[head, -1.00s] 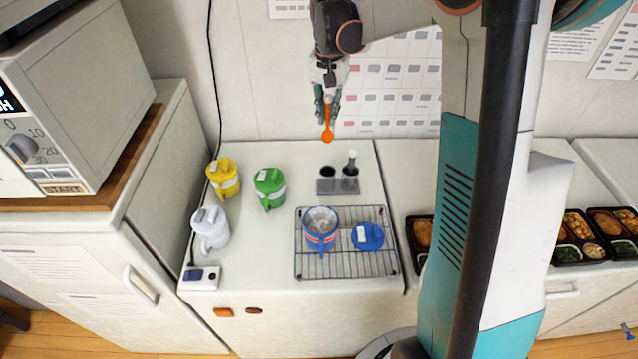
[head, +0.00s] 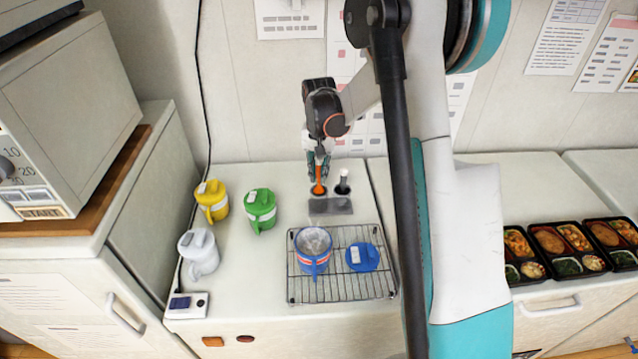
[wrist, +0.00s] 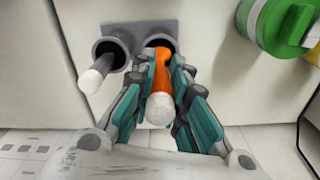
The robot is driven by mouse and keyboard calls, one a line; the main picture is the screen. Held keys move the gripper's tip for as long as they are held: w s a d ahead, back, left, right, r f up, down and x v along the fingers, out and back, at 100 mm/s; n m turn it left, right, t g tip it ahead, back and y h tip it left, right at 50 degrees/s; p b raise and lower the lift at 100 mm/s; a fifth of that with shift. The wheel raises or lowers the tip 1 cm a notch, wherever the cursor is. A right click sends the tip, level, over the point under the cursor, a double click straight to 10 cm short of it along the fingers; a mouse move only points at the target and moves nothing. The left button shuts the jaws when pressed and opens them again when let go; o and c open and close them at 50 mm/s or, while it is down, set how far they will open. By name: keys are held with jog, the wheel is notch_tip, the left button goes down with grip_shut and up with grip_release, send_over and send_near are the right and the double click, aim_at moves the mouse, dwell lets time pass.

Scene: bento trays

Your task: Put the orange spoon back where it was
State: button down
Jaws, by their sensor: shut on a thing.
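The orange spoon (head: 319,181) is upright in my gripper (head: 318,172), bowl end down at the left cup of the grey two-cup holder (head: 330,207). In the wrist view my gripper (wrist: 160,105) is shut around the orange spoon (wrist: 162,78), whose pale handle end points at the camera. The spoon's lower end lies at or inside the mouth of one holder cup; how deep it sits is hidden. The other cup holds a dark utensil with a white end (wrist: 92,80), which also shows in the head view (head: 343,178).
A green mug (head: 261,208), a yellow mug (head: 212,200) and a white mug (head: 199,252) stand to the left. In front, a wire rack (head: 343,287) bears an open blue mug (head: 313,257) and a blue lid (head: 362,257). Bento trays (head: 550,262) lie at the right.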

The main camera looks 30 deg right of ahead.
aim_at(319, 178)
jog(key=shift+f+b, duration=0.3)
jog(key=shift+f, duration=1.8)
jog(key=shift+f, duration=0.1)
jog(key=c, duration=1.6)
grip_release()
